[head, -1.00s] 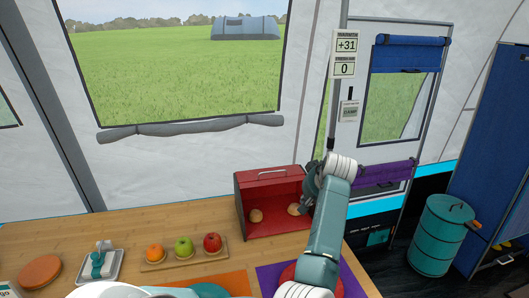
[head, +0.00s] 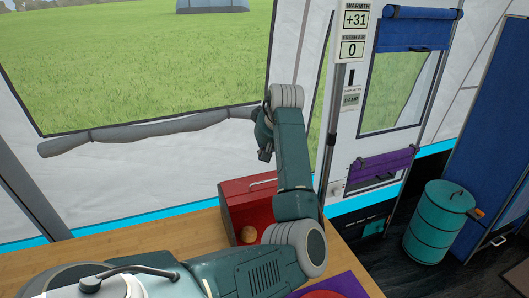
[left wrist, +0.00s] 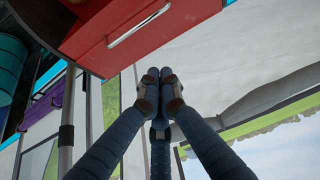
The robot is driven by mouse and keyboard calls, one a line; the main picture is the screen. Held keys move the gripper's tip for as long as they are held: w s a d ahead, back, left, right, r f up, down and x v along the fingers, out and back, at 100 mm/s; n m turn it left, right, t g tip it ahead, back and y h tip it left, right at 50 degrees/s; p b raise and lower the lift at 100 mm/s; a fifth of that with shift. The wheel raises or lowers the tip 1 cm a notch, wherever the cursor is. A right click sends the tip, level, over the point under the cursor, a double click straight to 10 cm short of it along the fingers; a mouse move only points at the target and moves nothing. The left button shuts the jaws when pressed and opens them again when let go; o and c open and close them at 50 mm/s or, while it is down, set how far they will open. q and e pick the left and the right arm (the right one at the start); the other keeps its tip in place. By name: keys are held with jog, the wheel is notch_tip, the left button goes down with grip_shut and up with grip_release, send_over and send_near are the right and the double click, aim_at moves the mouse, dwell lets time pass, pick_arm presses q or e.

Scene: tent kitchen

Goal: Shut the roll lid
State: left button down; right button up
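The red bread box (head: 235,190) stands on the wooden counter below the window. Its front is open, and a bread roll (head: 248,235) shows inside. My forearm hides the box's right part. The pale handle (head: 262,182) of the roll lid is up at the top of the box. My left gripper (head: 264,152) hangs above the box, apart from it, pointing down. In the left wrist view the red lid (left wrist: 90,30) and its handle (left wrist: 140,25) are close beyond my fingertips (left wrist: 160,76). The fingers are together and hold nothing. My right gripper is out of view.
The wooden counter (head: 170,245) is bare left of the box. A purple mat (head: 345,284) with a red plate (head: 322,294) lies at the front. A teal drum (head: 438,222) stands on the floor at right. A post (head: 335,130) rises behind the box.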

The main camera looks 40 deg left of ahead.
pick_arm(q)
jog(key=x, duration=0.6)
jog(key=shift+a+f+p, duration=0.15)
jog(key=shift+a+p, duration=0.1)
jog(key=shift+p, duration=0.1)
jog(key=d, duration=0.1)
jog(key=s+d, duration=0.1)
jog(key=p, duration=0.1)
jog(key=shift+s+d+f, duration=0.15)
jog(key=shift+d+f, duration=0.2)
jog(key=shift+d, duration=0.05)
jog(key=shift+s+d, duration=0.25)
jog(key=shift+d, duration=0.15)
jog(key=shift+a+f, duration=0.1)
jog(key=shift+f, duration=0.1)
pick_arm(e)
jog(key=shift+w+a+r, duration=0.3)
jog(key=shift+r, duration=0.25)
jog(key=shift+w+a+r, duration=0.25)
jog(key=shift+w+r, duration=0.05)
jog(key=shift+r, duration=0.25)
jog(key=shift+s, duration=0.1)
